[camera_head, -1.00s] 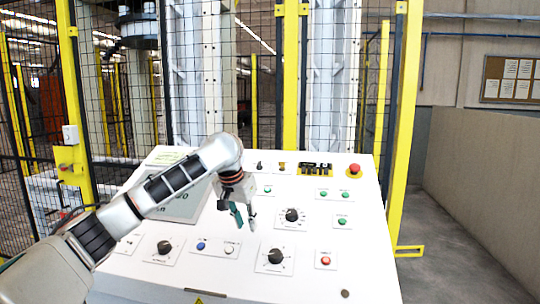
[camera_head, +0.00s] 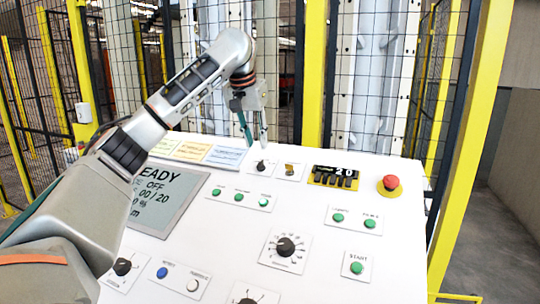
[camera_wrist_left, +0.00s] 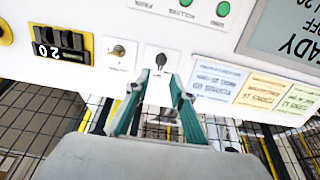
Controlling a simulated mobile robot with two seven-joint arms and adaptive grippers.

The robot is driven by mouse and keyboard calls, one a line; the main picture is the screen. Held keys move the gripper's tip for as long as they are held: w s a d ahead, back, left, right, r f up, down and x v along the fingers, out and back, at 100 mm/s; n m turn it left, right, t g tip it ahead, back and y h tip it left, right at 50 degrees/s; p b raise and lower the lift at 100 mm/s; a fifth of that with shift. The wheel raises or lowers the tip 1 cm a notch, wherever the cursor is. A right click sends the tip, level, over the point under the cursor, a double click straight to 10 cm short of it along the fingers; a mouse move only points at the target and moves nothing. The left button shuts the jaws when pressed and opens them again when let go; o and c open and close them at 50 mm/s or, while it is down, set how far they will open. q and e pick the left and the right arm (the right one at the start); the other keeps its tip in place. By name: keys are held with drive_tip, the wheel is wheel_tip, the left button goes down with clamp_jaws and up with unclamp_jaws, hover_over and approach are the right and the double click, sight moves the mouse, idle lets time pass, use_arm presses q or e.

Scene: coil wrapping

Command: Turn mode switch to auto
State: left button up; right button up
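A small black selector switch (camera_head: 262,166) on a white plate sits at the panel's top edge; it also shows in the left wrist view (camera_wrist_left: 161,60). Its label is too small to read, so I cannot confirm that it is the mode switch. A brass key-type switch (camera_head: 289,168) is just right of it. My left gripper (camera_head: 253,138) hangs just above the black switch. In the left wrist view, its two teal fingers (camera_wrist_left: 157,78) are apart with nothing between them, and the knob lies just beyond the fingertips. My right gripper is out of view.
The white sloped panel (camera_head: 230,225) carries a display (camera_head: 165,195), a counter showing 20 (camera_head: 334,176), a red emergency button (camera_head: 390,184), several green buttons and a larger dial (camera_head: 286,247). Yellow posts and a mesh fence stand behind. Note cards (camera_head: 226,156) lie left of the switch.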

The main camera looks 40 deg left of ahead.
sight(260, 162)
use_arm(q)
drive_tip(key=shift+x, duration=3.7)
drive_tip(key=shift+s, duration=0.15)
clamp_jaws()
